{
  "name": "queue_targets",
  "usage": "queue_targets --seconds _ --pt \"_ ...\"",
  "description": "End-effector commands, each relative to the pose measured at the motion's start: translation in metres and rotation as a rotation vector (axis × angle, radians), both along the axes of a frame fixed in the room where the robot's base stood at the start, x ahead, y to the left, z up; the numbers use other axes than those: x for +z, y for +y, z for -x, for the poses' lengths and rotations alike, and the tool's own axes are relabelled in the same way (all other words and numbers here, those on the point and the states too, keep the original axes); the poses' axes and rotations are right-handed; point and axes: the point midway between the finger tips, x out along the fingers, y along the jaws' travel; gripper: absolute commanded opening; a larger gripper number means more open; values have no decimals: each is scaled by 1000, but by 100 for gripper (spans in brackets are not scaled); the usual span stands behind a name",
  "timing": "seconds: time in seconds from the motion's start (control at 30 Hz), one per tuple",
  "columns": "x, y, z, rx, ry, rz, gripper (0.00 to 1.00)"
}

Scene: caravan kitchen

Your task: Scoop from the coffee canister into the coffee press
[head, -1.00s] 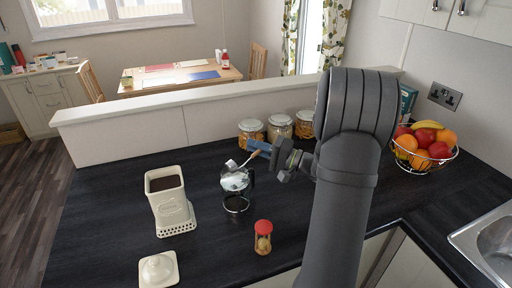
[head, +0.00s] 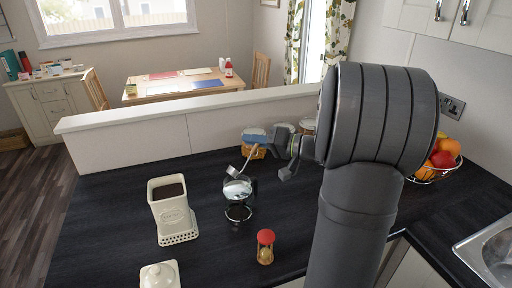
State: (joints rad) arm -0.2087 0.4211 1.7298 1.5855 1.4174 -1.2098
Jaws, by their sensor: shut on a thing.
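The cream coffee canister (head: 172,217) stands open on the dark worktop at left, with dark coffee inside near its top. The coffee press (head: 238,212), with glass and shiny metal, stands to its right. My gripper (head: 262,139) is above and slightly right of the press, shut on a scoop (head: 251,157). The scoop's thin handle slants down to the left toward the press top. Its bowl is small and close to the press's shiny top, so I cannot tell whether they touch or what the bowl holds.
The canister's cream lid (head: 160,275) lies at the front left. A red-topped sand timer (head: 265,247) stands in front of the press. Jars stand behind my gripper by the low partition (head: 140,135). A fruit basket (head: 437,170) is at right, partly behind my arm.

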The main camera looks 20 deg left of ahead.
Motion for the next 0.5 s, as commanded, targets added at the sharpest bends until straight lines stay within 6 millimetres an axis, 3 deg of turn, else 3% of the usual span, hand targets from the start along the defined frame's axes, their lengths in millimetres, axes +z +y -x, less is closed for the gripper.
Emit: queue_targets --seconds 0.5 --pt "41 12 31 2 -416 156 0"
